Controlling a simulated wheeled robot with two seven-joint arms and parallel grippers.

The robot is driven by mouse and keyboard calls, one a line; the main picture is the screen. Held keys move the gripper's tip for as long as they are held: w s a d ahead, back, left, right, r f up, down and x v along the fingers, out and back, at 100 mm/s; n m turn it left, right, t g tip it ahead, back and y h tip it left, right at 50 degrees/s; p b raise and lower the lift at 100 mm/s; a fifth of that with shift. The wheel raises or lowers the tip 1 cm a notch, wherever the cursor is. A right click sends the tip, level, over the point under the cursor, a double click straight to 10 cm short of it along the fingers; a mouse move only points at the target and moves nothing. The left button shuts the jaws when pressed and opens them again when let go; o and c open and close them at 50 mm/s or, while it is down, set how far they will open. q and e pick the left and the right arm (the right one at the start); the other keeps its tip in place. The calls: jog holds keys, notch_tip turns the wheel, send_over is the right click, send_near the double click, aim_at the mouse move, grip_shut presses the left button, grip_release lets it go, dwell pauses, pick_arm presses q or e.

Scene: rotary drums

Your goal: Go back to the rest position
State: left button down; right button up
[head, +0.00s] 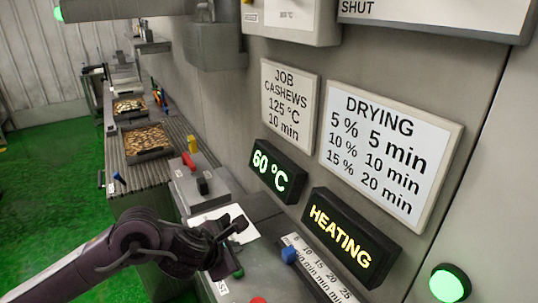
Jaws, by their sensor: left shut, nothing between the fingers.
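My left arm comes in from the lower left, and its dark left gripper (236,229) is shut and empty. It hangs over the console (262,213) below the wall signs, in front of a white sheet or plate (222,217). I cannot tell whether it touches the console. Part of the console is hidden behind the gripper. My right gripper is not in view.
A display reads 60 °C (279,171) and another reads HEATING (351,237). A blue slider knob (289,255) sits on a minute scale. Trays of nuts (148,156) lie further back. Green floor (50,190) is clear at left.

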pick_arm(q)
jog(key=s+d+n, duration=0.1)
jog(key=s+n, duration=0.1)
jog(key=n, duration=0.5)
jog(key=s+d+f+n, duration=0.1)
jog(key=s+d+n, duration=0.1)
jog(key=n, duration=0.6)
jog(key=s+d+n+t, duration=0.1)
jog(key=s+d+n, duration=0.1)
jog(key=n, duration=0.5)
jog(key=shift+s+d+f, duration=0.15)
jog(key=shift+s+f, duration=0.1)
jog(key=shift+s, duration=0.05)
jog(key=s+a+f+n+g+y, duration=0.25)
jog(key=s+a+f+n, duration=0.35)
jog(key=n, duration=0.6)
jog(key=s+a+f+n+g+y, duration=0.1)
jog(key=s+a+f+n+g, duration=0.3)
jog(key=s+a+n, duration=0.65)
jog(key=s+d+f+n+b, duration=0.1)
jog(key=d+f+n+b, duration=0.15)
jog(key=f, duration=3.15)
jog(key=s+a+f+g+b, duration=0.2)
jog(key=s+a+f, duration=0.1)
jog(key=s+f, duration=1.5)
jog(key=shift+s+f+m, duration=0.2)
jog(key=shift+s+m, duration=0.1)
jog(key=shift+s, duration=0.1)
